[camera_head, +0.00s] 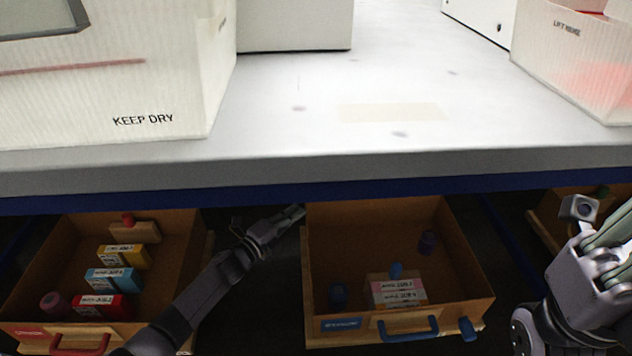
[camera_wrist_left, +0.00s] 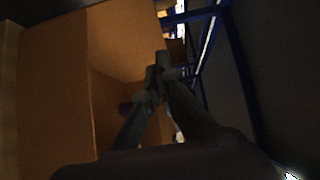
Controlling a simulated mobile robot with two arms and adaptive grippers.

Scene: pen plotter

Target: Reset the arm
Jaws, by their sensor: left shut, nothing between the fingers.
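My left arm reaches up from the bottom of the head view. Its gripper (camera_head: 298,211) is shut and empty, in the gap between two open drawers, with its tip by the left wall of the middle drawer (camera_head: 340,235). In the left wrist view the two fingers of the left gripper (camera_wrist_left: 159,62) meet at their tips, beside a brown drawer wall (camera_wrist_left: 55,90). My right arm (camera_head: 590,270) shows at the right edge of the head view; whether its gripper is open or shut is unclear.
The left drawer (camera_head: 180,235) holds several coloured boxes. The middle drawer holds labelled boxes (camera_head: 395,291) and blue and purple items. Above is a grey tabletop (camera_head: 290,125) with a blue edge, a "KEEP DRY" bin (camera_head: 150,95) and another translucent bin (camera_head: 560,60). The tabletop's middle is clear.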

